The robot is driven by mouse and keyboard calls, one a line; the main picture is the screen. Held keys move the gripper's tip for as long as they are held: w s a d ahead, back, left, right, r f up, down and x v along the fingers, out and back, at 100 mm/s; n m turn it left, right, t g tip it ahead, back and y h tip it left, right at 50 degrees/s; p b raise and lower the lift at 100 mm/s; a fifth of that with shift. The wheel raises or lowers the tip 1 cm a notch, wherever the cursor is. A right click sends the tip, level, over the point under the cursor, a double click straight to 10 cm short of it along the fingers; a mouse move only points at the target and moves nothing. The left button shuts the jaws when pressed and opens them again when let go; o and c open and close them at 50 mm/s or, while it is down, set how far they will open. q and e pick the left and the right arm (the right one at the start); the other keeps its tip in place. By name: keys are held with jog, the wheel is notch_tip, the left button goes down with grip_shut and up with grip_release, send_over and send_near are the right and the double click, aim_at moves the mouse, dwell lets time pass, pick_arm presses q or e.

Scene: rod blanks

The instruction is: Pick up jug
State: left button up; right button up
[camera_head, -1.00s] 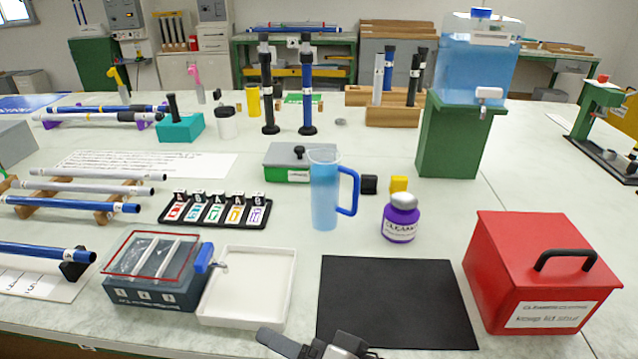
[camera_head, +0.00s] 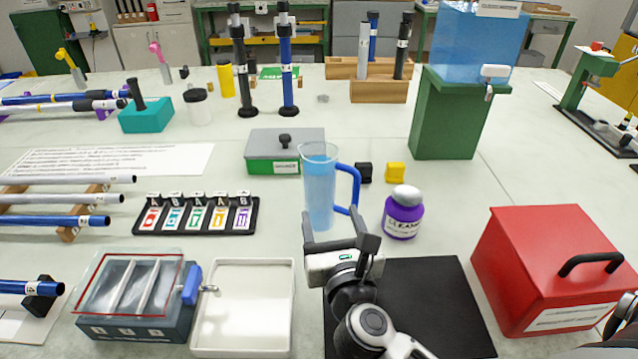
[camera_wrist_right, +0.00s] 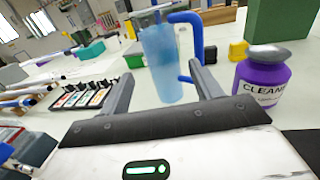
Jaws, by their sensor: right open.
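The jug (camera_head: 319,190) is a tall clear-blue vessel with a blue handle on its right side. It stands upright on the table near the middle of the head view. My right gripper (camera_head: 339,228) is open in front of it, with its fingers pointing toward the jug's lower part. In the right wrist view the jug (camera_wrist_right: 162,62) shows beyond and between the two spread fingers, with its handle to the right. I cannot tell whether a finger touches it. My left gripper is not in view.
A purple cleaner bottle (camera_head: 402,215) stands right of the jug. Black (camera_head: 364,172) and yellow (camera_head: 395,173) blocks sit behind its handle. A grey-lidded green box (camera_head: 285,150) stands behind. A red box (camera_head: 552,268), black mat (camera_head: 440,300) and white tray (camera_head: 243,310) lie nearer.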

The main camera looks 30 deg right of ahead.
aim_at(320, 179)
jog(key=p+x, duration=0.1)
jog(key=x, duration=1)
jog(key=shift+w, duration=0.15)
jog(key=c, duration=1)
jog(key=shift+r, duration=0.15)
